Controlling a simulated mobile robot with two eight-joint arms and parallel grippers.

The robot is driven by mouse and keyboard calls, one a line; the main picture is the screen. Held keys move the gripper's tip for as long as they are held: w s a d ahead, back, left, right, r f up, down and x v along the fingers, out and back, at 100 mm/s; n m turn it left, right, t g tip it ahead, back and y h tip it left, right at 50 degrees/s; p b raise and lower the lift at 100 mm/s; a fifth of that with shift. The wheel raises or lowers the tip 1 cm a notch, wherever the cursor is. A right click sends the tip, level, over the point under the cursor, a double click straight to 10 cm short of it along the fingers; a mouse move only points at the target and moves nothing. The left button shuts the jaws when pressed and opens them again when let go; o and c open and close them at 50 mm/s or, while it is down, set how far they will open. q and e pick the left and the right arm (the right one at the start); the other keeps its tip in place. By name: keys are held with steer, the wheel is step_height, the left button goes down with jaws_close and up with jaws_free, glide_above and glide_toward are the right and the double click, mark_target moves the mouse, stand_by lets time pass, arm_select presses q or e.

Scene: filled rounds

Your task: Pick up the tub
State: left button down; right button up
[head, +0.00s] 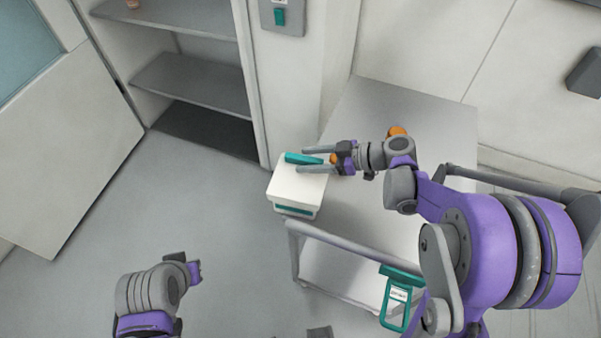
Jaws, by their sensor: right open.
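The tub (297,186) is a white box with a teal bar on top and a teal band low on its front. It stands at the left edge of the grey cart top (365,110). My right gripper (302,160) reaches it from the right. Its two fingers are open, one on either side of the teal bar as seen from above. I cannot tell whether they touch it. Part of my left arm shows at the lower left, but its fingers do not show.
The cart has a grey rail (340,240) and a teal-framed tag (398,295) at its front. An orange item (397,131) shows behind my right wrist. Grey shelves (190,82) stand open at the upper left beside a pale door (70,150). The floor left of the cart is clear.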

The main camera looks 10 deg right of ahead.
steer(key=shift+c, duration=0.3)
jaws_close()
